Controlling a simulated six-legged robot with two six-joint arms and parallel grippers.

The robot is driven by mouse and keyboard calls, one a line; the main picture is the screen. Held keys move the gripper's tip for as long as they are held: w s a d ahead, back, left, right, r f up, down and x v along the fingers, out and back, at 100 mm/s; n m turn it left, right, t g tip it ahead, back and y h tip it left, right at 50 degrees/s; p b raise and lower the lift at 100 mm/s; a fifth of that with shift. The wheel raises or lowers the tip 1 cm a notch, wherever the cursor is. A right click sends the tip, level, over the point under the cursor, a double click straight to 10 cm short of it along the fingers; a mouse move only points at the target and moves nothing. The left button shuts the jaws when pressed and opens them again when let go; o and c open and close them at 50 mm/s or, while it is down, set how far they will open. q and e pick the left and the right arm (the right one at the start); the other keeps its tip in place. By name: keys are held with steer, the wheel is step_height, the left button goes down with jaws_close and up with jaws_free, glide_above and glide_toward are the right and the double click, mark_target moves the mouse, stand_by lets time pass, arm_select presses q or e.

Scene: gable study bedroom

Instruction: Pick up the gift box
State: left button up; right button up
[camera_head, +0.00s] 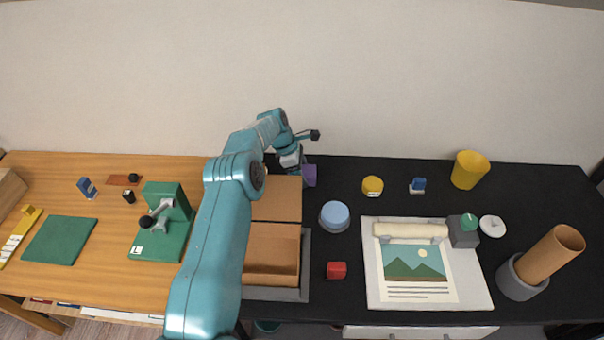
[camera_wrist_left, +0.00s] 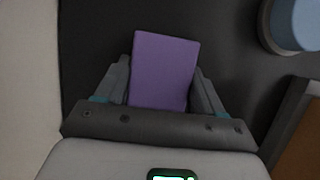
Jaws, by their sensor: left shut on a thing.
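The gift box is most likely the purple box (camera_wrist_left: 163,70), which fills the space between the jaws of my left gripper (camera_wrist_left: 162,92) in the left wrist view. The jaws are shut on its two sides. In the head view the purple box (camera_head: 310,175) shows at the back of the black desk, partly hidden by my left gripper (camera_head: 300,170). I cannot tell whether the box touches the desk. My right gripper is not in view.
A brown cardboard box (camera_head: 272,248) stands in front of the purple box. A light blue round item (camera_head: 335,215) and a yellow round item (camera_head: 372,186) lie to the right. A red cube (camera_head: 337,270) sits near the front. The wall is close behind.

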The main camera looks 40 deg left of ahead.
arm_select(q)
steer(key=shift+r+p, duration=0.4)
steer(key=shift+p, duration=0.1)
steer(key=shift+r, duration=0.4)
step_height(320, 180, up, 11)
steer(key=b, duration=0.1)
step_height(320, 180, up, 8)
steer(key=p, duration=0.4)
glide_above(302, 170)
steer(key=shift+d, duration=0.15)
